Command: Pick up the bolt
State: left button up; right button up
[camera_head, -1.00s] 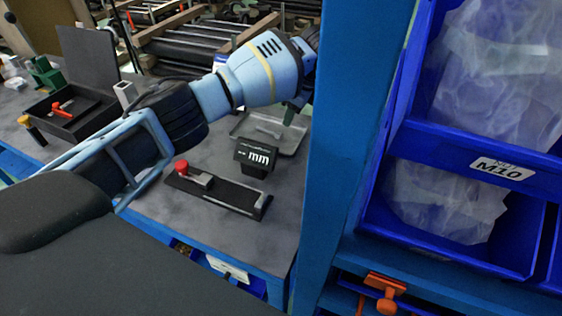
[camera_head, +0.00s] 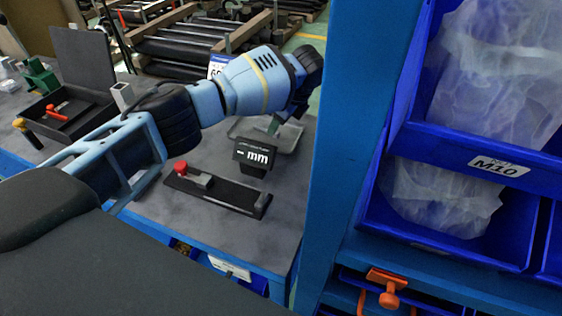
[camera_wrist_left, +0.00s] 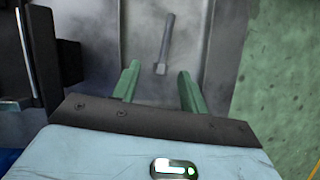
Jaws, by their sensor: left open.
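My left gripper (camera_wrist_left: 159,70) has two green fingers, spread apart and empty. The near end of the bolt shows between and just beyond the fingertips; the gap in height is hard to tell. In the head view the left gripper (camera_head: 275,122) hangs over the tray (camera_head: 292,138), partly hidden by my wrist. I cannot make out the bolt there. My right gripper is not in view.
A blue post (camera_head: 355,130) rises close on the right, with blue bins (camera_head: 470,160) beyond. A black box (camera_head: 68,112) sits at left.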

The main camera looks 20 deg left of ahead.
aim_at(266, 131)
pick_arm(q)
jog(key=shift+x, duration=1.5)
jog(key=shift+r, duration=0.1)
grip_shut()
